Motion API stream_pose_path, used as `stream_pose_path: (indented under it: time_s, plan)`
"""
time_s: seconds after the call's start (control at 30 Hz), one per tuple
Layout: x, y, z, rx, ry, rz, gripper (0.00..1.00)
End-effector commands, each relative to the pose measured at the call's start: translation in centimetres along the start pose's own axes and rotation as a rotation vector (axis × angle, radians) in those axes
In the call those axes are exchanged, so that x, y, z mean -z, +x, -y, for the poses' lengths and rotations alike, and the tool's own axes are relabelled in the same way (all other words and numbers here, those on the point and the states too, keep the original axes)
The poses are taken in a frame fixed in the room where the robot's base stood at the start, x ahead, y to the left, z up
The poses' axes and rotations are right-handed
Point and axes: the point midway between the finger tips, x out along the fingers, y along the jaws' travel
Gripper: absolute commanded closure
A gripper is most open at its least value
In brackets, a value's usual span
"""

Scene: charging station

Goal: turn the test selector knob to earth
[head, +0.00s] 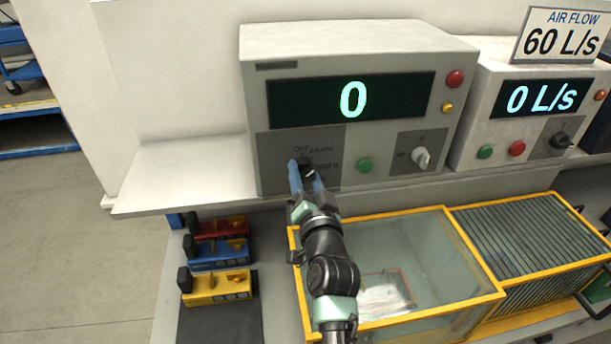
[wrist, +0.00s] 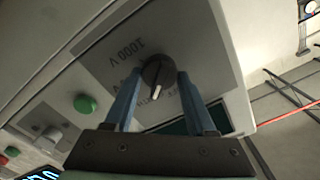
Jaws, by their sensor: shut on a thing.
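The test selector knob is a dark round knob with a white pointer line; it shows in the wrist view (wrist: 157,72) and partly in the head view (head: 307,170). My gripper (head: 304,172) is at the grey selector panel, with its blue fingers on either side of the knob and shut on it; they also show in the wrist view (wrist: 160,76). The OFF and EARTH labels (head: 321,148) are above the knob in the head view. In the wrist view the panel appears inverted; the pointer points down towards partly hidden lettering. Which label it meets is unclear.
The tester display (head: 352,100) reads 0. A green button (head: 365,165) and a light grey knob (head: 421,158) sit to the right. Below are a yellow-framed clear box (head: 440,262) and several coloured blocks, including a yellow one (head: 217,289). The air flow unit (head: 525,110) stands at right.

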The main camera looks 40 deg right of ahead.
Motion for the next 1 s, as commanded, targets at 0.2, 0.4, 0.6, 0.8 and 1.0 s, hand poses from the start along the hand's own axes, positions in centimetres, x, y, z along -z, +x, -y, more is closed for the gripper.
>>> stream_pose_path:
  time_s: [0.2, 0.4, 0.6, 0.8, 1.0]
  plan:
    - [0.0, 0.0, 0.0, 0.000, 0.001, 0.000, 1.00]
    - [0.0, 0.0, 0.0, 0.000, 0.000, 0.000, 0.22]
    - [0.0, 0.0, 0.0, 0.000, -0.001, 0.000, 0.14]
    - [0.0, -0.2, 0.0, 0.000, -0.001, 0.000, 0.14]
    - [-0.2, -2.3, -0.1, 0.000, -0.002, 0.002, 0.14]
